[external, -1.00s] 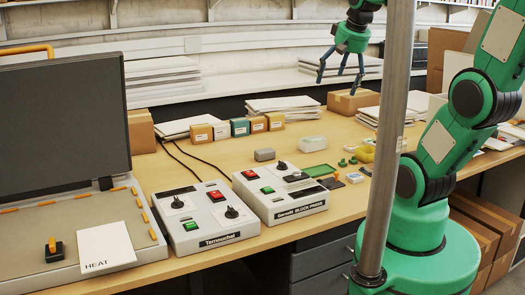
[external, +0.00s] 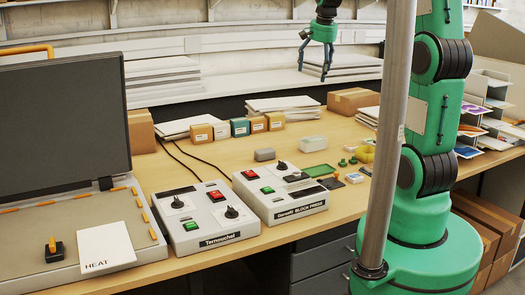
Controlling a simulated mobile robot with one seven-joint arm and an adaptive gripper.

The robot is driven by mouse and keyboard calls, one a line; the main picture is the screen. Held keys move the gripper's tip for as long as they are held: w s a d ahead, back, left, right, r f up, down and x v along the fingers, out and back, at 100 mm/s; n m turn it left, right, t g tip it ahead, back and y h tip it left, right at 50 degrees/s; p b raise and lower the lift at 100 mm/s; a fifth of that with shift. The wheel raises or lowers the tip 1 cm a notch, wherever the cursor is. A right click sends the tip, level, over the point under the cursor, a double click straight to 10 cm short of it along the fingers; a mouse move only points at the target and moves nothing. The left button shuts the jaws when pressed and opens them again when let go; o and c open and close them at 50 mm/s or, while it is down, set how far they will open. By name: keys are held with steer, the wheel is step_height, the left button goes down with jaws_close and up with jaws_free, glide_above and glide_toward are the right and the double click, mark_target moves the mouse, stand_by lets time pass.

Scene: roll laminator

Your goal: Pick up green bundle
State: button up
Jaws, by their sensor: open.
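A small dark green block with a pale label, which looks like the green bundle (external: 240,127), stands upright in a row of similar tan blocks (external: 220,130) on the wooden bench. The row sits toward the back of the bench, and the green one is in its middle. My gripper (external: 313,73) is open and empty, fingers pointing down. It hangs high above the bench, up and to the right of the green bundle in the picture, well apart from it.
A stack of white sheets (external: 284,104) lies behind the row. A metal post (external: 393,140) rises in front of my arm.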

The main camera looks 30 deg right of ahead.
steer(key=w+d+f+m, duration=0.2)
steer(key=w+d+f, duration=0.2)
steer(key=w, duration=0.3)
steer(key=m+g+p, duration=0.3)
steer(key=m, duration=0.4)
glide_above(315, 140)
step_height(315, 140, down, 22)
steer(key=shift+a+r, duration=0.1)
steer(key=shift+r, duration=0.05)
steer(key=shift+f, duration=4.35)
steer(key=shift+s, duration=0.1)
steer(key=shift+a+f, duration=0.15)
steer(key=shift+f, duration=2.45)
